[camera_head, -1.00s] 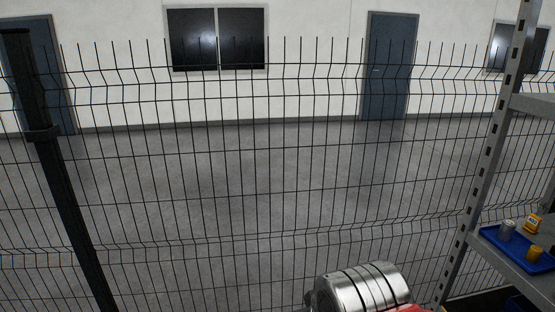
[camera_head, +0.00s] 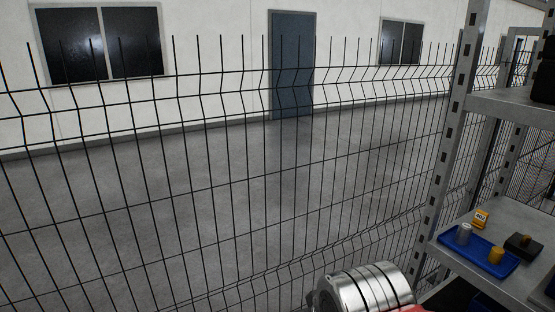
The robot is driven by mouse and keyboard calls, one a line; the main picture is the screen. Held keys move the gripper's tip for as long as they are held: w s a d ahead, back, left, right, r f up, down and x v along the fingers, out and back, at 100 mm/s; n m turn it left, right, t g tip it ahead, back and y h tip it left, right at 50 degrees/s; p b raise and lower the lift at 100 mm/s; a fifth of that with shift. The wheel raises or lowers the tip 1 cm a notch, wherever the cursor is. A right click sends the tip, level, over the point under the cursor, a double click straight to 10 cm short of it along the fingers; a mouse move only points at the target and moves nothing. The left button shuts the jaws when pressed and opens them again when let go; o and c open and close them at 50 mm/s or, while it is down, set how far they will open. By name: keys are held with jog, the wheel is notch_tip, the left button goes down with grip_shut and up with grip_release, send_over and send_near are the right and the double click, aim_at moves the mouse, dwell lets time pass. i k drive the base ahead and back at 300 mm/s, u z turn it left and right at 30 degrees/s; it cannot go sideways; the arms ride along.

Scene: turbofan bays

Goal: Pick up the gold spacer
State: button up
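A small gold cylinder, which looks like the gold spacer (camera_head: 496,255), stands upright on a blue tray (camera_head: 466,257) at the lower right. The tray rests on a grey metal shelf (camera_head: 500,285). A silver cylinder (camera_head: 463,234) stands on the same tray, to the left of the gold one. My gripper is not in view; only a shiny, banded part of my own body shows at the bottom centre-right.
A perforated rack post (camera_head: 452,130) rises left of the shelf. A wire fence (camera_head: 220,190) spans the view; grey floor lies beyond.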

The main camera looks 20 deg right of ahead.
aim_at(497, 253)
jog(key=z, duration=0.4)
jog(key=i, duration=0.5)
jog(key=z, duration=0.7)
jog(key=i, duration=0.5)
jog(key=z, duration=0.3)
